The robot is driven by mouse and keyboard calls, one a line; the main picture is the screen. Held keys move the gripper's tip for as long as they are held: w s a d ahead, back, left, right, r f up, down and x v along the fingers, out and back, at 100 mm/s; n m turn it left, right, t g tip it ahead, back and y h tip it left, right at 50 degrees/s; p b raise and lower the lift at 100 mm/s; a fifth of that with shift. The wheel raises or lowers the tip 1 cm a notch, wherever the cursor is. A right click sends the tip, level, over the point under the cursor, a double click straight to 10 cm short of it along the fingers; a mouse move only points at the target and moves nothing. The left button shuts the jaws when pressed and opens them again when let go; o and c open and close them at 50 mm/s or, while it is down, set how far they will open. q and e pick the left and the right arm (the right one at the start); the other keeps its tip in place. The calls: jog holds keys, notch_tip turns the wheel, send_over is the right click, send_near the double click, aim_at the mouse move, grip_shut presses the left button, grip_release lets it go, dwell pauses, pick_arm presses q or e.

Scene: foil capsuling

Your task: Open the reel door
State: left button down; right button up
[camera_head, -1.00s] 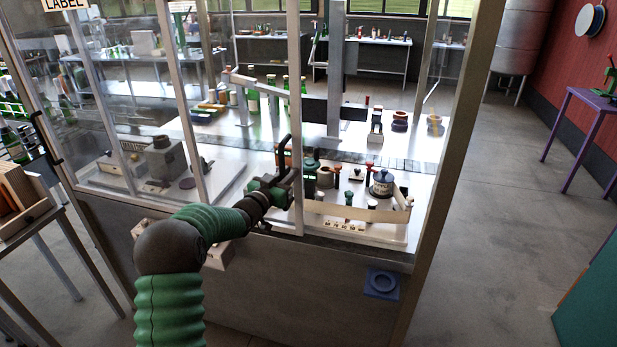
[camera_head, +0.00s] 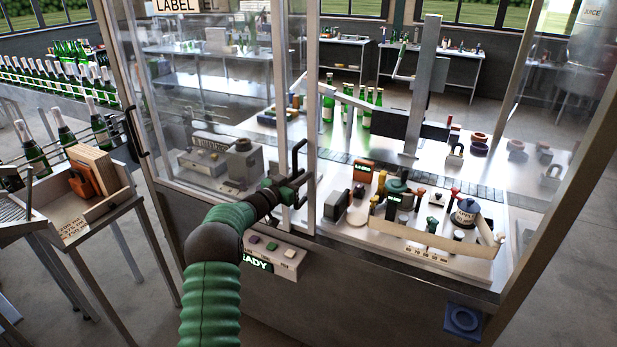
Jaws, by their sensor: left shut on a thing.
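The reel door is a clear panel with a grey metal edge post (camera_head: 310,120) at the front of the enclosure. A black bar handle (camera_head: 298,152) stands on that post. My left gripper (camera_head: 291,187) is shut on the handle, with my arm reaching up from below. The door edge stands close beside a thinner upright (camera_head: 280,75) on its left. My fingertips are partly hidden against the handle. My right gripper is not in view.
A box with coloured buttons and a READY display (camera_head: 275,254) sits below my gripper on the front. A wooden crate (camera_head: 95,195) on a stand and green bottles (camera_head: 60,130) are at the left. A blue square fitting (camera_head: 463,320) is low at the right.

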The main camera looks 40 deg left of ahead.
pick_arm(q)
jog(key=shift+a, duration=0.25)
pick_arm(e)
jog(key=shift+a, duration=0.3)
pick_arm(q)
jog(key=c, duration=1.8)
grip_release()
jog(key=shift+d, duration=0.1)
jog(key=shift+o, duration=0.8)
jog(key=shift+d, duration=0.25)
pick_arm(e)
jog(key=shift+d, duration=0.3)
pick_arm(q)
jog(key=shift+a, duration=0.2)
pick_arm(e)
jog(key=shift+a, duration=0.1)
